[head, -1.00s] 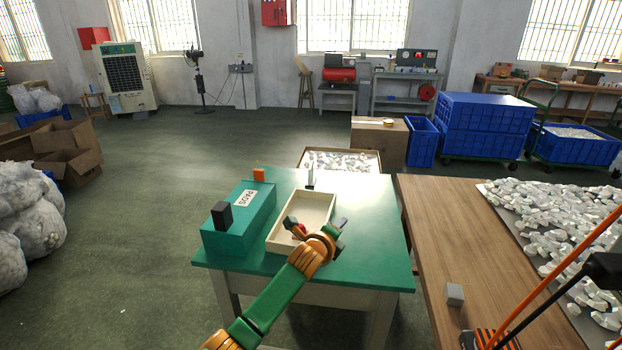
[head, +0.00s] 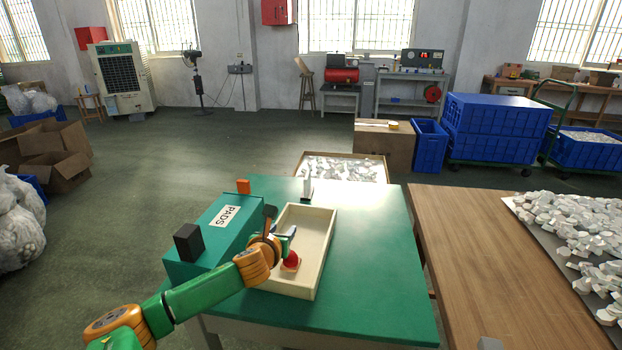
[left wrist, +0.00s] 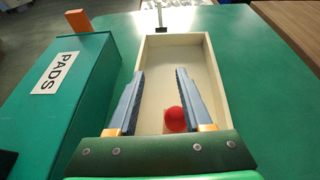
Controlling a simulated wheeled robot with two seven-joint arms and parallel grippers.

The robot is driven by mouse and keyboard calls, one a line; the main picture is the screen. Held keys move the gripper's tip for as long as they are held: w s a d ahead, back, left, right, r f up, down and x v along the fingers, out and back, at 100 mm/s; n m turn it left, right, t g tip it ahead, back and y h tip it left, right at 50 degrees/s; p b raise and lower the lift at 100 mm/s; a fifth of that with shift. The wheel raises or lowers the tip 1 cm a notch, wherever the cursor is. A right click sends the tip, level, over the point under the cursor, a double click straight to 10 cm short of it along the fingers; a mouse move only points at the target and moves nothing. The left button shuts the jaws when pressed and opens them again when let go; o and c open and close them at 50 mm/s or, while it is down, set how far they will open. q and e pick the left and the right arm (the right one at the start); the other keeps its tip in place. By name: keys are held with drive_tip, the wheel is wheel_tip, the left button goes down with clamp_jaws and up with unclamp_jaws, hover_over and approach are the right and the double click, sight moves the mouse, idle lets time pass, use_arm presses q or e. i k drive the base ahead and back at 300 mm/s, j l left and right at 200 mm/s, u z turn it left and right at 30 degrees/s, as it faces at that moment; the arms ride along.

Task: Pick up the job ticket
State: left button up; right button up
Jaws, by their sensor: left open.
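A small upright white piece on a dark base (head: 307,188) stands at the back of the green table, behind the cream tray (head: 313,235). It may be the job ticket; no writing can be read on it. Its lower part shows at the top of the left wrist view (left wrist: 160,20). My left gripper (head: 281,222) is open and empty above the tray's left side, in front of the white piece and apart from it. In the left wrist view its fingers (left wrist: 160,74) point toward the piece. My right gripper is not in view.
The green PADS box (head: 215,235) stands left of the tray, with a black block (head: 188,242) on it. An orange block (head: 243,187) sits at the back left. The table's right part is clear. A wooden table (head: 480,250) stands to the right.

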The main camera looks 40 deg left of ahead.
sight(306, 196)
drive_tip(key=i+j, duration=0.7)
drive_tip(key=i, duration=0.1)
